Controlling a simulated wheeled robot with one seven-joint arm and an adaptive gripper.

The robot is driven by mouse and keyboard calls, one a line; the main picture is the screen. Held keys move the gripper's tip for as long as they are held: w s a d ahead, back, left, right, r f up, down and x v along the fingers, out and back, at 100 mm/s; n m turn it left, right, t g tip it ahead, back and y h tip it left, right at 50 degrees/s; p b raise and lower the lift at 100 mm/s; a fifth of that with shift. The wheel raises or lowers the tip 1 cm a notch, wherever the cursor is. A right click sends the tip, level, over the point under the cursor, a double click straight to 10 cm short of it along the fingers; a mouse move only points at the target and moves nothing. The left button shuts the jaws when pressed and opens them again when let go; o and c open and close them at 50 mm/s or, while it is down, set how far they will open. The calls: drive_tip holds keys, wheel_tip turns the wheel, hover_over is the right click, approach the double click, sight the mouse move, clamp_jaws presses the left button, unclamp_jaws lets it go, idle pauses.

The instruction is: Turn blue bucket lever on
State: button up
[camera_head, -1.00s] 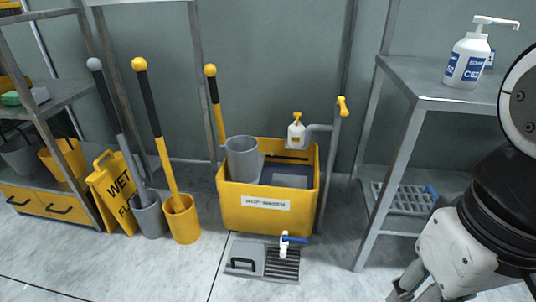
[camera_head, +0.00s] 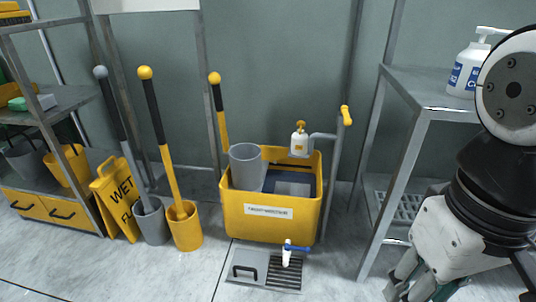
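A blue lever (camera_head: 297,248) sits on a small white tap (camera_head: 287,257) low at the front of a yellow bin (camera_head: 270,226). The lever lies roughly sideways, pointing right. The tap is above a grey drain tray (camera_head: 245,283) with a dark slotted grate on the floor. My gripper (camera_head: 408,292) is at the bottom right, well to the right of the lever and apart from it. Its fingers point down and the tips are near the picture's lower edge, so their opening is unclear. I see no object in it.
A grey metal table (camera_head: 432,88) with a white pump bottle (camera_head: 464,68) stands right, partly behind my arm. A grey bucket (camera_head: 246,167) rests in the yellow bin. Mops, a wet-floor sign (camera_head: 117,200) and shelves stand left. Floor between tap and table leg is clear.

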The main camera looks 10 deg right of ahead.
drive_tip(key=w+d+n, duration=0.1)
drive_tip(key=w+n, duration=0.1)
drive_tip(key=w, duration=0.8)
drive_tip(key=n+t+y+p, duration=0.35)
drive_tip(key=n+p, duration=0.25)
drive_tip(key=n, duration=0.7)
hover_over(303, 248)
drive_tip(key=s+d, duration=0.4)
drive_tip(key=d, duration=0.1)
wheel_tip(303, 248, down, 48)
drive_tip(key=shift+g+y, duration=0.25)
drive_tip(key=shift+g, duration=0.1)
drive_tip(key=b+x, duration=0.6)
drive_tip(key=x, duration=0.6)
drive_tip(key=shift+w+a+f, duration=0.25)
drive_tip(key=shift+w+a, duration=0.05)
clamp_jaws()
